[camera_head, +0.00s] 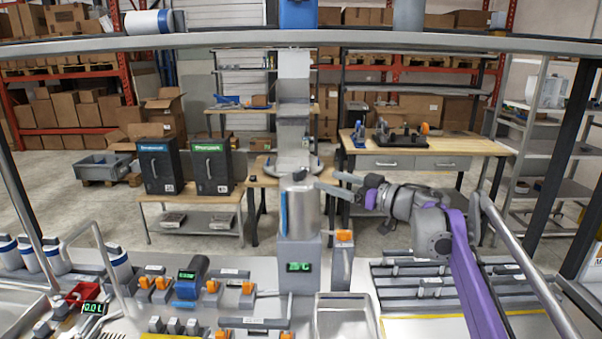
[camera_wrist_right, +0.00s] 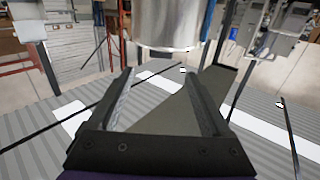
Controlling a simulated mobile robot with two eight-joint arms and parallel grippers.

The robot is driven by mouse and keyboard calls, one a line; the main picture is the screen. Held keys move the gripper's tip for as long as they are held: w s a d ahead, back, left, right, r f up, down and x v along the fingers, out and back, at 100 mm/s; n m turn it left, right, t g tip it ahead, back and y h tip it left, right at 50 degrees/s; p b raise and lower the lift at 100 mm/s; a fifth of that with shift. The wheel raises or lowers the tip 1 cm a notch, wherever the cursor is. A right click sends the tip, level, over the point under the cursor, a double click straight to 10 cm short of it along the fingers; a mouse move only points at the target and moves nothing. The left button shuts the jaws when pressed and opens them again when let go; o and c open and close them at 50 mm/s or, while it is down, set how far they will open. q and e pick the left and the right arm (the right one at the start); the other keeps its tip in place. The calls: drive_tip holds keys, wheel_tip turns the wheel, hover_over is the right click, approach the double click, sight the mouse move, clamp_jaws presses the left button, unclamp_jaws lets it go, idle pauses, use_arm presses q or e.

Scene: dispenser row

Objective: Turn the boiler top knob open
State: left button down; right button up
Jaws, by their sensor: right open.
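The boiler (camera_head: 302,212) is a shiny metal cylinder on a grey base with a green-lit display (camera_head: 299,267), near the middle of the head view. A small grey piece at its top (camera_head: 299,177) may be the knob; I cannot make out its setting. My right gripper (camera_head: 338,186) is open at the right of the boiler's upper part, its fingers pointing towards it. In the right wrist view, the open, empty fingers (camera_wrist_right: 160,76) point at the lower part of a metal cylinder (camera_wrist_right: 168,24), which looks like the boiler. The knob is not visible there. My left gripper is not in view.
A small post with an orange top (camera_head: 344,237) stands just right of the boiler. Orange-handled valves (camera_head: 161,284) and a dark cylinder (camera_head: 191,277) are at its left. A grey slotted rack (camera_head: 427,286) lies at the right. A metal rail (camera_head: 200,41) crosses above.

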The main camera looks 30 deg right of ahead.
sight(303, 171)
drive_tip(key=p+x, duration=0.1)
drive_tip(key=x, duration=0.9)
drive_tip(key=shift+w+a, duration=0.2)
drive_tip(key=shift+w, duration=0.05)
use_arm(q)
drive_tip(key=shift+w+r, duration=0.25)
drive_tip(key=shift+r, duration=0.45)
use_arm(e)
clamp_jaws()
drive_tip(key=shift+r+n+g+y+p, duration=0.15)
drive_tip(key=shift+n+g+y+p, duration=0.45)
drive_tip(key=shift+y, duration=0.4)
drive_tip(key=n+g+y+p, duration=0.4)
drive_tip(key=n+y, duration=0.1)
drive_tip(key=shift+g+y, duration=0.3)
drive_tip(key=shift+y, duration=0.1)
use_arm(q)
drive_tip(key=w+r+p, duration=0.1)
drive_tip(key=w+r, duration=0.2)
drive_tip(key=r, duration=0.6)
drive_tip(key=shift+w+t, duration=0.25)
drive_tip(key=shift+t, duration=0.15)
use_arm(e)
drive_tip(key=shift+n+g+y, duration=0.6)
drive_tip(key=shift+n+g, duration=0.1)
drive_tip(key=shift+g, duration=0.2)
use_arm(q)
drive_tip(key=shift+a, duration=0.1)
use_arm(e)
unclamp_jaws()
